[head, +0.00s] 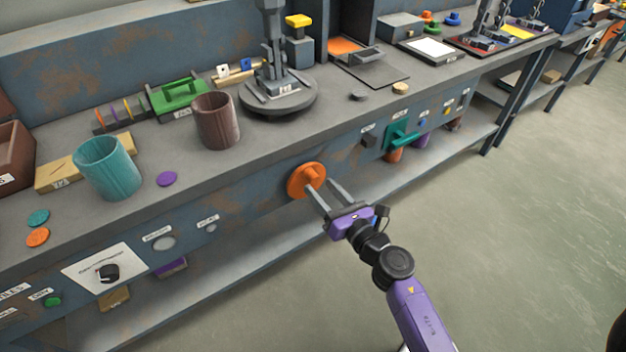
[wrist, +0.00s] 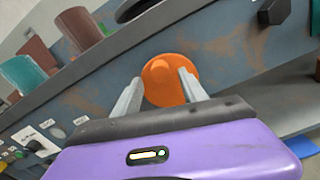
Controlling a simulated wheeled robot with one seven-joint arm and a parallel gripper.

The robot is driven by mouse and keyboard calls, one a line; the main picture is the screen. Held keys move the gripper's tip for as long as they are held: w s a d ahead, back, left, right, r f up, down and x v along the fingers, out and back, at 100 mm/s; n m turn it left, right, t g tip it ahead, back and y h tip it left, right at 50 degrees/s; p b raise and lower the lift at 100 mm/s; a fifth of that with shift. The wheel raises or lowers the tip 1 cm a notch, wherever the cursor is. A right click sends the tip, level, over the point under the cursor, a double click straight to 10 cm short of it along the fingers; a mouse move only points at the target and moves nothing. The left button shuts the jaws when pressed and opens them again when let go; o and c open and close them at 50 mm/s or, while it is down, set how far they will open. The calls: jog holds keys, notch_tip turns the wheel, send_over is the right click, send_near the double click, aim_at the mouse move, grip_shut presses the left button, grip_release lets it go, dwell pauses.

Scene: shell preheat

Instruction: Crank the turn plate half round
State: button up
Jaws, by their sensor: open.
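The orange crank (head: 303,183) is a round disc with a raised knob on the front panel of the bench. It also shows in the wrist view (wrist: 163,82). The grey round turn plate (head: 268,103) stands on the bench top above it, with a grey fixture on top. My gripper (head: 322,190) is open at the crank, its two fingers on either side of the raised knob in the wrist view (wrist: 163,92). I cannot tell whether the fingers touch it.
A brown cup (head: 216,121) and a teal cup (head: 108,168) stand left of the plate. A teal handle (head: 402,134) sticks out of the panel to the right. A dial plate (head: 104,270) is at the lower left. The floor in front is clear.

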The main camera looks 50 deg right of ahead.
aim_at(316, 182)
jog(key=shift+x, duration=2.1)
jog(key=shift+c, duration=0.4)
grip_shut()
